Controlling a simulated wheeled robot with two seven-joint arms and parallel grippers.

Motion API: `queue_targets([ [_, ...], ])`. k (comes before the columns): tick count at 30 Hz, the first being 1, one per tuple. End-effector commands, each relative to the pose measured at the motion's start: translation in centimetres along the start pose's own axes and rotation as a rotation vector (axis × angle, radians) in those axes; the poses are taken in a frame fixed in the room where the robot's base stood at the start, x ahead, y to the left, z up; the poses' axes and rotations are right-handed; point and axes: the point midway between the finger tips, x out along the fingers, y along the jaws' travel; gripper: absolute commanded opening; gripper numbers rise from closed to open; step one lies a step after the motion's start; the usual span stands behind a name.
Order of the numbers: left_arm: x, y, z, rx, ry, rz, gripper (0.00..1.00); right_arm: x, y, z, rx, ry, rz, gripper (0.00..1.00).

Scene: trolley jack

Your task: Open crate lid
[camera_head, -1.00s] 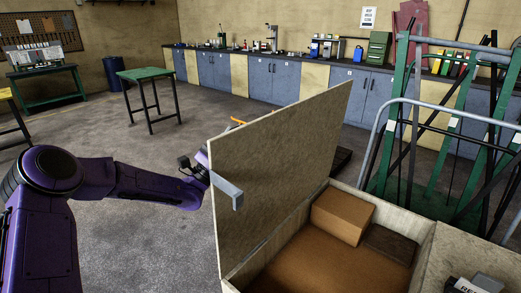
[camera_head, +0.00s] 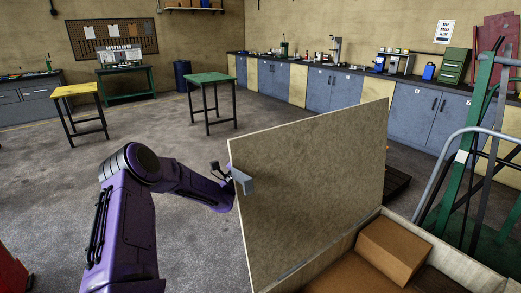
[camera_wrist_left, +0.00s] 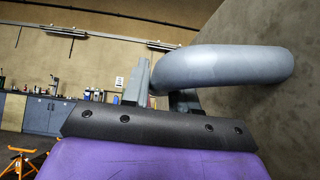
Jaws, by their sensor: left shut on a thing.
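The crate lid (camera_head: 310,180) is a wooden panel standing up steeply from the crate's hinge side in the head view. The crate (camera_head: 450,260) is open at the lower right, its near part cut off by the frame. A grey handle (camera_head: 243,182) sits at the lid's left edge. My left gripper (camera_head: 228,177) is at this handle. In the wrist view the curved grey handle (camera_wrist_left: 230,66) passes between the fingers of my left gripper (camera_wrist_left: 166,95), which is shut on it. My right gripper is not in view.
A cardboard box (camera_head: 395,250) lies inside the crate. A rack with green uprights (camera_head: 470,150) stands at the right. A green table (camera_head: 209,80) and a yellow table (camera_head: 76,90) stand farther back. The floor left of the lid is clear.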

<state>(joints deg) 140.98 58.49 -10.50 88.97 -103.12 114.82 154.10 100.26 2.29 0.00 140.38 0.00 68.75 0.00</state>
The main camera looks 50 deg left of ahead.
Motion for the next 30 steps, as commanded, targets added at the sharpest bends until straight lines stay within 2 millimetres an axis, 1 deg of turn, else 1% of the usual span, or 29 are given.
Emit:
queue_targets([
  [1, -0.3, -0.1, -0.3, 0.001, 0.011, -0.001, 0.0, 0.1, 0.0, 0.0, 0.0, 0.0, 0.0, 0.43],
  [2, -0.4, -0.1, -0.3, 0.001, 0.011, -0.001, 0.34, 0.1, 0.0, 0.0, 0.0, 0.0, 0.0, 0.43],
  [3, -0.3, -0.1, -0.3, 0.001, 0.01, -0.001, 0.47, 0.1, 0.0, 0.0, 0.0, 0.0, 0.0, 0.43],
  [17, 0.0, -0.2, -0.2, -0.001, 0.004, -0.003, 0.48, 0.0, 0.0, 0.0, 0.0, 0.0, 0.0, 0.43],
  [20, -0.4, -0.2, -0.3, -0.001, 0.004, -0.003, 0.48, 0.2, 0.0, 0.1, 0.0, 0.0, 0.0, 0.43],
  [23, -2.0, -0.1, -0.5, -0.002, 0.005, -0.001, 0.48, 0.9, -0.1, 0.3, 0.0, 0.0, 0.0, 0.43],
  [30, -7.9, 0.0, -0.5, -0.003, 0.005, 0.001, 0.48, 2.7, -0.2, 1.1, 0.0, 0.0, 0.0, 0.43],
])
